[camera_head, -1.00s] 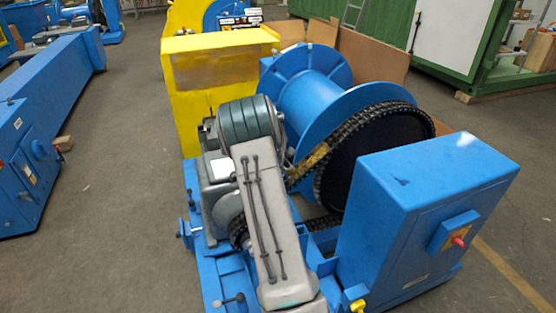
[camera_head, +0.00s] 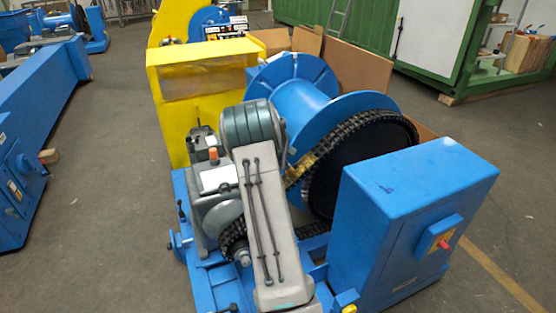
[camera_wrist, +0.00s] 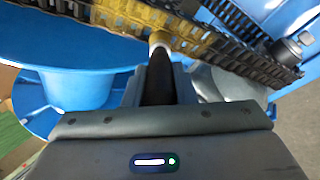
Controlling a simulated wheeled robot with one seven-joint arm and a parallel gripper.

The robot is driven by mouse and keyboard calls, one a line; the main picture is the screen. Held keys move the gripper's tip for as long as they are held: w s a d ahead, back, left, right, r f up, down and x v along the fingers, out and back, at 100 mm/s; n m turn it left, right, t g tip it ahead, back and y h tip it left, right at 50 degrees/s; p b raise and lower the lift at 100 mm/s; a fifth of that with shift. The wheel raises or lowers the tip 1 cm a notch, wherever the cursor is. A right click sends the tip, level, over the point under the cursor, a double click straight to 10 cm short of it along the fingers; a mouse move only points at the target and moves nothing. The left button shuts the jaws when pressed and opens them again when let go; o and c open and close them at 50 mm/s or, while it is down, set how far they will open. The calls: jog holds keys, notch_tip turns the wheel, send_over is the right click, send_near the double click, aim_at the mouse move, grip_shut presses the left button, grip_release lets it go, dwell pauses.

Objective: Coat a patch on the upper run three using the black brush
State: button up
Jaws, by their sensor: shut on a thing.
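In the wrist view my gripper (camera_wrist: 158,88) is shut on the black brush (camera_wrist: 159,76). The brush points away from me, and its pale tip (camera_wrist: 160,39) is at the yellow-coated stretch of chain (camera_wrist: 192,38). The tip looks to be touching the chain, though the exact contact is hard to tell. The head view shows the yellow stretch (camera_head: 303,168) on the chain's upper run, where it slopes down from the big wheel (camera_head: 352,165). My arm hides the gripper and brush there.
A blue cabinet (camera_head: 405,215) with a red knob stands right of the chain. The blue drum (camera_head: 300,103) lies behind, and a yellow housing (camera_head: 200,90) stands behind left. A ribbed motor (camera_head: 250,122) sits close by my arm. Open floor lies left.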

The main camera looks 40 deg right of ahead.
jog(key=s+d+r+p, duration=0.2)
jog(key=d+r+p, duration=0.3)
jog(key=d+r, duration=0.1)
jog(key=shift+d, duration=0.8)
jog(key=shift+r, duration=0.2)
jog(key=shift+w+a+r+p, duration=0.25)
jog(key=shift+a+r+p, duration=0.25)
jog(key=shift+a+r, duration=0.55)
jog(key=shift+w+a+r+p, duration=0.25)
jog(key=shift+a+r+p, duration=0.4)
jog(key=shift+r, duration=0.55)
jog(key=shift+a, duration=0.15)
jog(key=shift+w+a+r+p, duration=0.1)
jog(key=shift+a+r+p, duration=0.05)
jog(key=shift+a+r, duration=0.4)
jog(key=shift+w+a+r+p, duration=0.15)
jog(key=shift+a+r, duration=0.15)
jog(key=shift+r, duration=0.3)
